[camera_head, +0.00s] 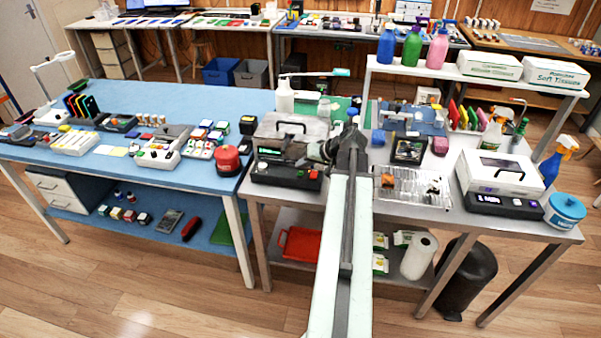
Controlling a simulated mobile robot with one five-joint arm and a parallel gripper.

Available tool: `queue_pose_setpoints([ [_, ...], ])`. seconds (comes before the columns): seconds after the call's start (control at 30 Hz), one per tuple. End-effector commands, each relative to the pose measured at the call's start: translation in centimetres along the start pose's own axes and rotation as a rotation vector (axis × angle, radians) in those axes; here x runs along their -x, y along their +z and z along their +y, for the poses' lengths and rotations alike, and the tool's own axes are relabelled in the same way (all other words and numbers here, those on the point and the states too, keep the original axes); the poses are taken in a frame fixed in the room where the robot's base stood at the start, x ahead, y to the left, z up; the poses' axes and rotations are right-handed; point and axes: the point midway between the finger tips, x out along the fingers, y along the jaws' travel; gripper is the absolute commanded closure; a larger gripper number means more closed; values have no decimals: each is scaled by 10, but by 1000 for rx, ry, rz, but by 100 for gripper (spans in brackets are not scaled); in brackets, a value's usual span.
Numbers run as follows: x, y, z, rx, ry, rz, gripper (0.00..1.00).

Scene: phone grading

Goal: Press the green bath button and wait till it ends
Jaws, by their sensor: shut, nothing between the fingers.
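My arm reaches forward from the bottom centre over the grey table (385,228). My gripper (312,158) is shut and empty. It is at the right side of a dark metal device (285,176) with a grey lid and a handle. A small green-lit display (270,152) and a red button (313,174) show on this device. A small greenish spot (300,173) beside the red button may be the green button, but it is too small to be sure. I cannot tell whether the fingertips touch the device. My wrist hides part of its right side.
A clear compartment tray (412,187) lies right of my arm.

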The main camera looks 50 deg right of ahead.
Motion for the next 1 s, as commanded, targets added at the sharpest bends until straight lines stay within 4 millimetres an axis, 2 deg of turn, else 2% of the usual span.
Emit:
queue_pose_setpoints([
  [1.0,-6,4,5,0,0,0,100],
])
